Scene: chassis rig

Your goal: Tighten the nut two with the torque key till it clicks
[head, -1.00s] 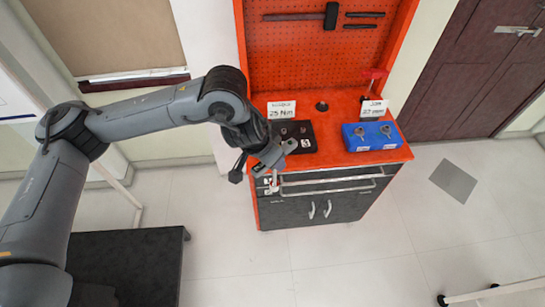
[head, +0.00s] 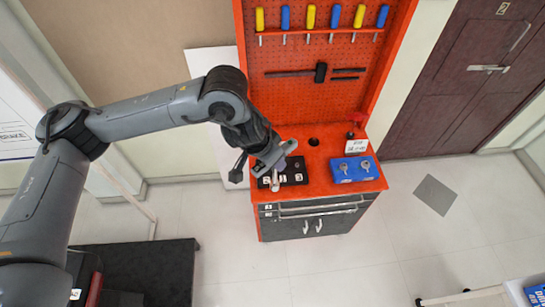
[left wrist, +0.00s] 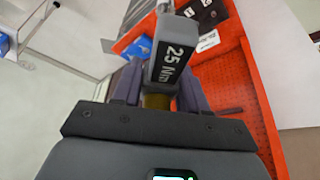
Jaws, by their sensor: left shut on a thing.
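The torque key (left wrist: 168,62), a grey block with a "25 Nm" label, is held between the fingers of my left gripper (left wrist: 158,92) in the left wrist view. Its pale shaft runs up toward a black block (left wrist: 205,12) with white number labels. In the head view my left gripper (head: 279,165) is over the front left of this black block (head: 295,173) on the orange bench. The gripper hides part of the block. I cannot tell which nut is nut two, or whether the key touches a nut. My right gripper is not in view.
A blue block (head: 354,170) with two metal pieces stands on the orange bench (head: 318,160), right of the black block. An orange pegboard (head: 315,95) with hanging tools rises at the back. Drawer handles line the front.

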